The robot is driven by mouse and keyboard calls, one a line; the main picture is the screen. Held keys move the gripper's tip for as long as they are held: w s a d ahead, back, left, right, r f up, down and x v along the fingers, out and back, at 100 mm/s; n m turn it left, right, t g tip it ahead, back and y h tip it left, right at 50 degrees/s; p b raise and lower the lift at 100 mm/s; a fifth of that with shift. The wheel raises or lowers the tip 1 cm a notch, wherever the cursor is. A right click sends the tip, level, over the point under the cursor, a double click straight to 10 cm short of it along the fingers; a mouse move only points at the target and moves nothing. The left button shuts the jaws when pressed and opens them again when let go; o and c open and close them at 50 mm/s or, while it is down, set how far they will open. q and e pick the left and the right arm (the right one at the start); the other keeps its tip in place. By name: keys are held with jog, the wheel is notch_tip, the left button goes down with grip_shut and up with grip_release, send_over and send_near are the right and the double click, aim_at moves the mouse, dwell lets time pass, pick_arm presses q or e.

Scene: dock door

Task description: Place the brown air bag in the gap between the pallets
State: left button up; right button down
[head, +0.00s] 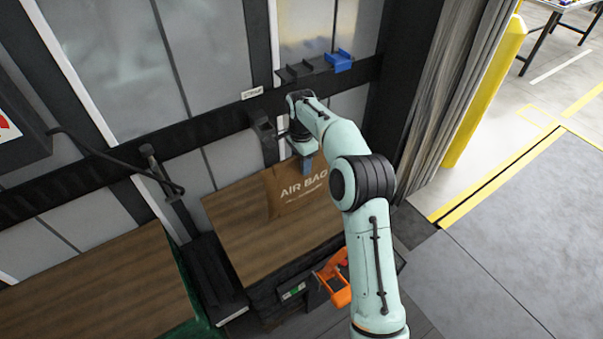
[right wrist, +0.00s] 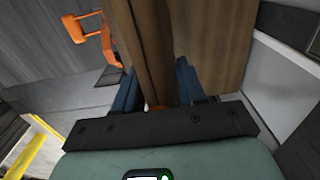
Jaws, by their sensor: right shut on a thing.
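The brown air bag (head: 297,196), with white "AIR BAG" lettering, stands over the wooden top of the right-hand pallet load (head: 235,226). My right gripper (head: 305,163) is shut on its upper edge. In the right wrist view the bag (right wrist: 152,45) runs between the blue fingers of the gripper (right wrist: 155,88). Whether the bag's lower edge touches the wood is unclear. The left-hand pallet load (head: 95,282) also has a brown wooden top. The dark gap (head: 208,270) between the two loads is left of the bag. My left gripper is out of view.
An orange tool (head: 336,282) sits at the right load's front side; it also shows in the right wrist view (right wrist: 88,28). A black bent rod (head: 110,148) juts near the gap. A wall shelf holds a blue item (head: 339,61). Open floor (head: 500,250) lies right.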

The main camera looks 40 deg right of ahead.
aim_at(302, 180)
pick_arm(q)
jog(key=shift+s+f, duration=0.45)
pick_arm(e)
notch_tip(302, 180, down, 4)
jog(key=shift+f, duration=0.4)
jog(key=c, duration=0.6)
grip_release()
jog(key=shift+c, duration=0.2)
